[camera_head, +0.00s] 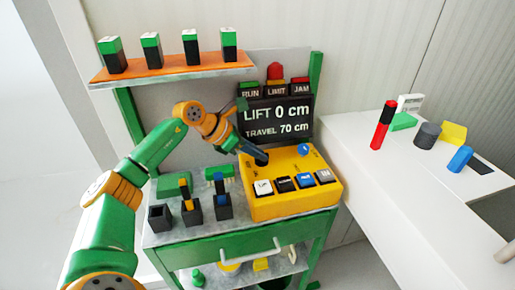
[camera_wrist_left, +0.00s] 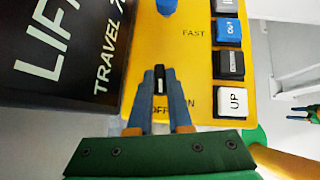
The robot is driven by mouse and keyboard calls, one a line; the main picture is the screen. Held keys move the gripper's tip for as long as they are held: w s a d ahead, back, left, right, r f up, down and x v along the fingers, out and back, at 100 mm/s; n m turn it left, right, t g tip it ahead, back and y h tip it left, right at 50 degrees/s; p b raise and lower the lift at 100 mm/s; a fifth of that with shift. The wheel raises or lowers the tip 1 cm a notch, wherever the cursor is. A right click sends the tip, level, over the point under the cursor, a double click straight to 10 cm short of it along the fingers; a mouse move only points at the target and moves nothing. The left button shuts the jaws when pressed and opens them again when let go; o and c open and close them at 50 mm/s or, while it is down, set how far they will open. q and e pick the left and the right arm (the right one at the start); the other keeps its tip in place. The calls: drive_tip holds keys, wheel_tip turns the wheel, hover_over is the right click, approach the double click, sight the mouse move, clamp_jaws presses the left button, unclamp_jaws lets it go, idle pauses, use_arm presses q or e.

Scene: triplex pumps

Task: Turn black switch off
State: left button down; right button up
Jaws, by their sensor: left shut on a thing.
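A yellow control box (camera_head: 262,208) stands on the green-framed table, with a row of push buttons at its front. My left gripper (camera_head: 260,158) is over the box's back left part. In the left wrist view its blue fingers (camera_wrist_left: 160,92) are shut on a small black switch (camera_wrist_left: 160,79), one finger on each side. OFF and ON labels lie close by, partly covered by the fingers. The fingers hide the switch in the head view. My right gripper (camera_wrist_left: 302,113) shows small at the right edge of the wrist view, its two fingers apart; it is not in the head view.
Buttons are close to the switch: white UP (camera_wrist_left: 232,101), a black one (camera_wrist_left: 229,64) and blue (camera_wrist_left: 229,32). A blue knob (camera_head: 304,149) sits at the back. The LIFT 0 cm display (camera_head: 278,118) stands behind. Small black holders (camera_head: 190,212) stand left of the box.

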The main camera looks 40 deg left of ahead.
use_arm(q)
drive_tip(key=shift+m+g+h+p, duration=0.4)
drive_tip(key=shift+m+h+p, duration=0.15)
drive_tip(key=shift+m, duration=0.25)
drive_tip(key=shift+f, duration=0.1)
drive_tip(key=c, duration=0.8)
unclamp_jaws()
drive_tip(key=shift+w, duration=0.1)
drive_tip(key=shift+c, duration=0.2)
